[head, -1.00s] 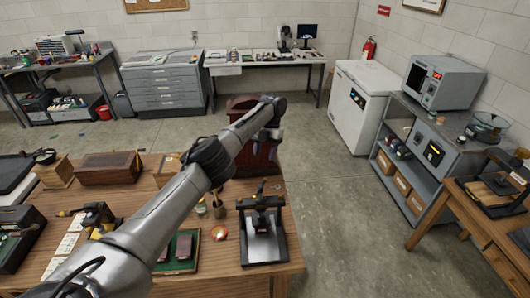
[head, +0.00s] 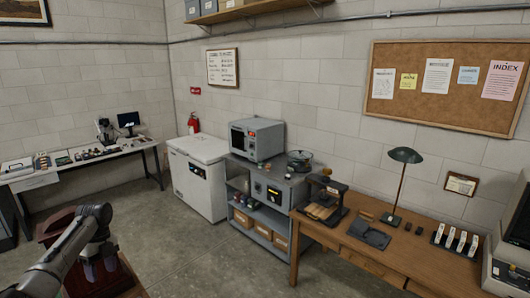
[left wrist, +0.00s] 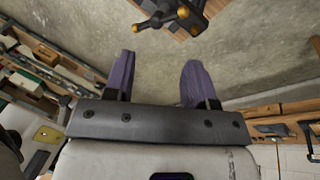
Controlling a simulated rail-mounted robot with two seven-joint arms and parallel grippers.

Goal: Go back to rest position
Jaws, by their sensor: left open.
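My left arm comes in at the lower left of the head view. Its gripper (head: 100,268) hangs fingers down, in front of a dark red wooden piece of furniture. In the left wrist view the two purple-grey fingers (left wrist: 158,78) stand well apart with nothing between them, and bare concrete floor shows behind them. My right gripper is in neither view.
A wooden table (head: 375,258) at the right bears a green lamp (head: 404,156) and a press-like device (head: 322,197). A grey shelf unit (head: 262,206), a microwave-like box (head: 257,139) and a white chest (head: 196,176) line the wall. Concrete floor (head: 205,258) is clear in the middle.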

